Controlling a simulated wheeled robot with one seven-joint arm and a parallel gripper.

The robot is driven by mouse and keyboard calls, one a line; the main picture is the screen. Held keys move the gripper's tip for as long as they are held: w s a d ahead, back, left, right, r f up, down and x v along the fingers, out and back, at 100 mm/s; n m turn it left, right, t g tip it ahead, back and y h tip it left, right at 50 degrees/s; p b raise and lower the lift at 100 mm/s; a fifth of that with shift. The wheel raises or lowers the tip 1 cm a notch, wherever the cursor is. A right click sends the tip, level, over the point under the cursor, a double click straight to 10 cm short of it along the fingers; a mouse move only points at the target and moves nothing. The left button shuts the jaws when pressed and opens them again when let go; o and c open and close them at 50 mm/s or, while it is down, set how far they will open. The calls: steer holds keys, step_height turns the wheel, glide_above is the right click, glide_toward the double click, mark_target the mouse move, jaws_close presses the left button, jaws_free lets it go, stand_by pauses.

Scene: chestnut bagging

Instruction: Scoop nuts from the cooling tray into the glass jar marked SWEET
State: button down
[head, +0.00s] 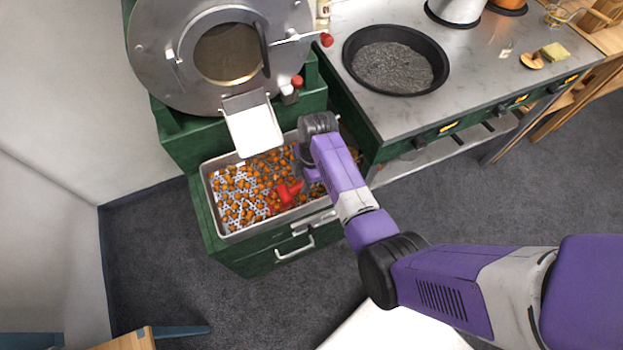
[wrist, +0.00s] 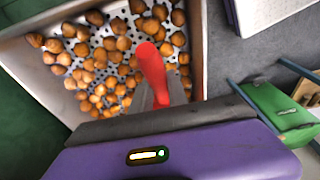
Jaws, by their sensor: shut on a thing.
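The cooling tray (head: 213,208) is a shallow metal tray with a perforated floor, set in a green cabinet below the roaster. Many brown nuts (head: 240,180) lie loose across it. In the wrist view the tray wall (wrist: 197,50) runs down the right side. My gripper (wrist: 162,98) is shut on a red scoop (head: 286,194) over the right part of the tray. The scoop's red part (wrist: 152,72) points toward the nuts in the wrist view. My arm hides part of the gripper in the head view, and I cannot tell whether the scoop holds nuts. I see no jar marked SWEET.
The roaster's metal drum (head: 185,50) and white chute (head: 253,130) stand behind the tray. A steel counter (head: 480,75) at the right holds a black pan (head: 362,75) of grey grains. Grey floor is open in front.

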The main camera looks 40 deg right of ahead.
steer(key=shift+y, duration=0.8)
steer(key=shift+w+a+f+b, duration=0.3)
steer(key=shift+w+a, duration=0.1)
steer(key=shift+a, duration=0.8)
steer(key=shift+w+a+f+b, duration=0.3)
steer(key=shift+w+a+b, duration=0.05)
steer(key=shift+a, duration=0.8)
steer(key=shift+w+a+f+b, duration=0.3)
steer(key=shift+w+a, duration=0.1)
steer(key=shift+a, duration=0.8)
steer(key=shift+r+t+y, duration=0.3)
steer(key=shift+t+y, duration=0.2)
steer(key=shift+y, duration=0.4)
step_height(320, 180, up, 3)
steer(key=shift+d+f+y+p, duration=0.2)
steer(key=shift+y+p, duration=0.2)
steer(key=shift+p, duration=0.15)
steer(key=shift+t+y, duration=0.3)
steer(key=shift+y, duration=0.1)
steer(key=shift+a+r+p+v, duration=0.15)
steer(key=shift+p+v, duration=0.4)
steer(key=shift+v, duration=0.5)
steer(key=shift+a+r+p+v, duration=0.15)
steer(key=shift+p+v, duration=0.4)
steer(key=shift+v, duration=0.45)
